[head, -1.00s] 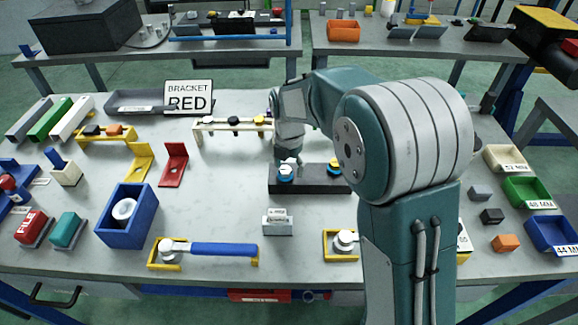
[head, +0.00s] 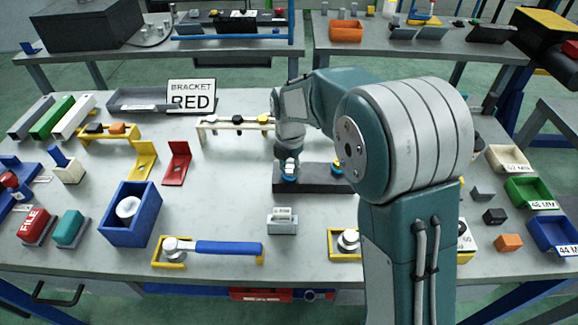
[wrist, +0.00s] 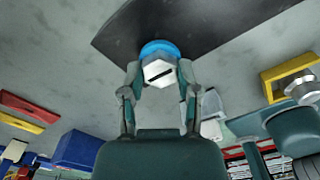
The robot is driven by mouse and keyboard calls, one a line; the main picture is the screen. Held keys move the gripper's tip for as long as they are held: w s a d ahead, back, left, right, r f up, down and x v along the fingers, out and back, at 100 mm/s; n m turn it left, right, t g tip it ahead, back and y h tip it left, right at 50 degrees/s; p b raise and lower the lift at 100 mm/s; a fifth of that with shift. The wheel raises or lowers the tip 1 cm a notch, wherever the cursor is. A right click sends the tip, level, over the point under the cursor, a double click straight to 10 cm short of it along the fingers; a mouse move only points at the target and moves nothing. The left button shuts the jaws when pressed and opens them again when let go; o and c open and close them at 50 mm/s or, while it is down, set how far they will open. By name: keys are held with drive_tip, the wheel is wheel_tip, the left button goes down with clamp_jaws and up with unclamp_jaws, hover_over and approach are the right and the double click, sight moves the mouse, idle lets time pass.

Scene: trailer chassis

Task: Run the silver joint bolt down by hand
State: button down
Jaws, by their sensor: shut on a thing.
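The silver joint bolt (wrist: 158,73) has a hex head with a dark slot and faces the wrist camera. A blue ring (wrist: 158,48) sits around its base on the dark plate (wrist: 200,25). My gripper (wrist: 159,76) is shut on the bolt head, one finger on each side. In the head view, my gripper (head: 289,158) points down over the left end of the dark plate (head: 315,178), with the bolt and blue ring just under it. How deep the bolt sits is not clear.
A second blue-ringed fitting (head: 337,169) is at the plate's right end, close to my arm. A small grey labelled block (head: 282,221) and a blue-handled wrench in a yellow holder (head: 227,248) lie in front.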

drive_tip(key=m, duration=0.6)
drive_tip(key=shift+w, duration=0.2)
drive_tip(key=m, duration=0.6)
drive_tip(key=shift+r, duration=0.15)
drive_tip(key=m, duration=0.5)
drive_tip(key=shift+m, duration=0.3)
drive_tip(key=m, duration=0.6)
drive_tip(key=shift+m, duration=0.3)
drive_tip(key=m, duration=1.1)
drive_tip(key=shift+m, duration=0.3)
drive_tip(key=m, duration=0.5)
drive_tip(key=shift+m, duration=0.3)
drive_tip(key=m, duration=0.5)
drive_tip(key=shift+a, duration=0.1)
drive_tip(key=shift+m, duration=0.4)
